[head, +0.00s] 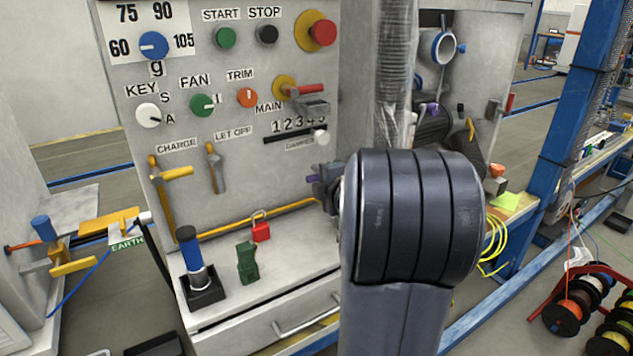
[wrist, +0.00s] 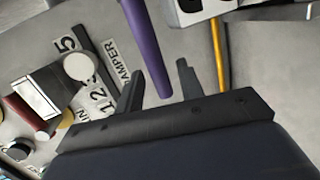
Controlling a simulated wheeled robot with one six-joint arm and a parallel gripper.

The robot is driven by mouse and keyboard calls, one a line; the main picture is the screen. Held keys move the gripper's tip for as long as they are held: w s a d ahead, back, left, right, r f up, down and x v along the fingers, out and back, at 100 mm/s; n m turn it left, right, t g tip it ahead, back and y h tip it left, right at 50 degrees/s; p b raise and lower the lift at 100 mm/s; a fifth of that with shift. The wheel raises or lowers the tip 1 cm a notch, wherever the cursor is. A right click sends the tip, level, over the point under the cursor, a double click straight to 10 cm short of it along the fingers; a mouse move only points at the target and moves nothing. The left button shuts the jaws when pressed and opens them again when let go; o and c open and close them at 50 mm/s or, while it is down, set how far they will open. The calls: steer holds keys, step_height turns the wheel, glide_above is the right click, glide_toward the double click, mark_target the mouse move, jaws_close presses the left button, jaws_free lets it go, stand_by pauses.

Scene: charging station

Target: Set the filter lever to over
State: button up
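No label reading "filter" is legible in either view, so I cannot confirm which part is the filter lever. A purple lever (wrist: 148,48) hangs down from the top of the wrist view, its lower end between the two fingers. My gripper (wrist: 159,80) is open around it, with a gap visible on each side. In the head view my gripper (head: 325,185) is small and partly hidden behind my dark arm, in front of the panel's right part. A small purple bit shows beside it there. The lever's pivot and any position marks are out of view.
The panel carries the damper slider (head: 320,137), the main switch (head: 305,92), a fan knob (head: 203,104) and yellow-tipped charge lever (head: 170,173). A red padlock (head: 261,230) and green block (head: 247,263) stand on the ledge below. A yellow rod (wrist: 218,55) runs right of the lever.

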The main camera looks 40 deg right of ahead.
steer(key=shift+w+d+f, duration=0.1)
steer(key=shift+w+f, duration=0.05)
steer(key=shift+w, duration=0.55)
steer(key=shift+c, duration=0.4)
jaws_close()
